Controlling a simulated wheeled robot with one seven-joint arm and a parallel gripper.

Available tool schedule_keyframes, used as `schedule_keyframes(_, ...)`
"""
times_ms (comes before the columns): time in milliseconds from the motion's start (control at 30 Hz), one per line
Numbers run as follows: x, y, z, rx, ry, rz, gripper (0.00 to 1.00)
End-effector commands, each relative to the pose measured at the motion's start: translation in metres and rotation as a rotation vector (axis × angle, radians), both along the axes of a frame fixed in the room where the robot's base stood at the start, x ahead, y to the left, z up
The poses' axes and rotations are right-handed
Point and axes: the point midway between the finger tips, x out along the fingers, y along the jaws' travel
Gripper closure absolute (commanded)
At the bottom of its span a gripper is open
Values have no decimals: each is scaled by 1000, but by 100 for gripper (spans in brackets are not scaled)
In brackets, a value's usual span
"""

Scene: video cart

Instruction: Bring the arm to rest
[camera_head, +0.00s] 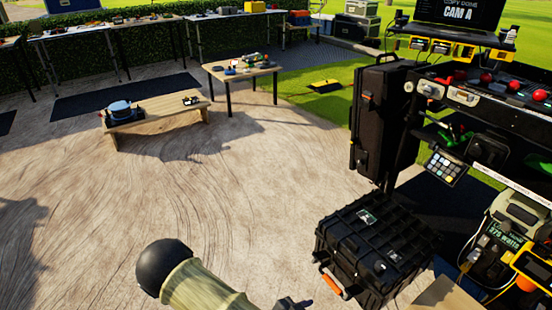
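Part of my arm, a pale yellow link with a rounded black end, shows at the bottom centre of the head view. It rises over bare ground, left of a black hard case (365,250) and apart from it in the picture. A small dark piece shows at the bottom edge to the right of the link, and I cannot tell what it is. No gripper fingers can be made out. The rest of the arm is cut off by the bottom edge.
The video cart (500,165) stands close on the right, loaded with gear and a screen (460,12). A tall black case (378,120) stands beside it. A low wooden bench (160,112) and a small table (243,73) stand farther back. Ground at left is clear.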

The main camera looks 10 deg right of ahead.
Motion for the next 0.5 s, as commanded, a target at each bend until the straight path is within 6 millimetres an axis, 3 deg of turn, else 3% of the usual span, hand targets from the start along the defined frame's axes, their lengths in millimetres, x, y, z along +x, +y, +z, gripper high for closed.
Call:
schedule_keyframes(233, 7, 13, 0, 108, 75, 11, 65)
schedule_keyframes(500, 28, 51, 21, 405, 276, 127, 65)
